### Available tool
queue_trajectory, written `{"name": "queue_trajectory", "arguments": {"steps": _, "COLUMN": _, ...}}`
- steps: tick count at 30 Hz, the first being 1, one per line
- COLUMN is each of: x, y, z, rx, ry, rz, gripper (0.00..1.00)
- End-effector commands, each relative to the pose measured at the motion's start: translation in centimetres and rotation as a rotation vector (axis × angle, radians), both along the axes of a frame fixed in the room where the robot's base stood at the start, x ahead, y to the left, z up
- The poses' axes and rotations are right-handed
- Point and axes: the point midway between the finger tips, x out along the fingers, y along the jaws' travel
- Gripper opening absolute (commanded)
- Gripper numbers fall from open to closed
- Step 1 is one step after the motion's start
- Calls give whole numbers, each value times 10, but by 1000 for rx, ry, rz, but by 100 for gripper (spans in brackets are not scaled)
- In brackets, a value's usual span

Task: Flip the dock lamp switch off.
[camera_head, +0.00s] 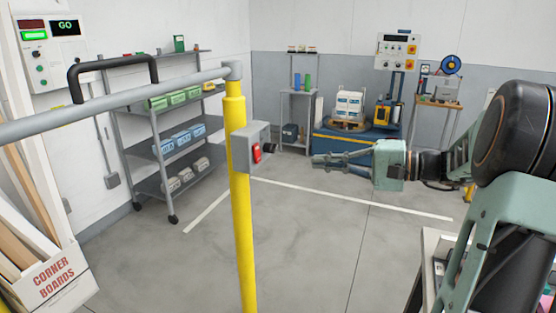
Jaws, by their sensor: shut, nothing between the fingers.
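A grey switch box (240,155) is fixed to a yellow post in the middle of the view. A red switch (257,153) sits on its face, and a small dark part sticks out from its right side. I cannot tell which way the switch is set. No dock lamp can be clearly picked out. My gripper (316,161) is to the right of the box, at about the switch's height in the picture. Its fingers point left and are shut with nothing between them. A gap shows between the fingertips and the box.
The yellow post (242,240) carries a grey rail (170,88) running left, with a black handle. A control panel (48,50) showing GO is at upper left. Corner boards (52,283) stand at lower left. Shelves, a pallet wrapper and a bench line the back. Floor beyond the post is clear.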

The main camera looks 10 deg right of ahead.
Motion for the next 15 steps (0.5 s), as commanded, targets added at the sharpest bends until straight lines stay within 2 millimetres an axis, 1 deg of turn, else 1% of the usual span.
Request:
{"name": "queue_trajectory", "arguments": {"steps": 5, "x": 10, "y": 15, "z": -2, "rx": 1, "ry": 1, "rz": 3, "gripper": 0}}
{"name": "queue_trajectory", "arguments": {"steps": 15, "x": 51, "y": 73, "z": -11, "rx": 1, "ry": 1, "rz": 4, "gripper": 0}}
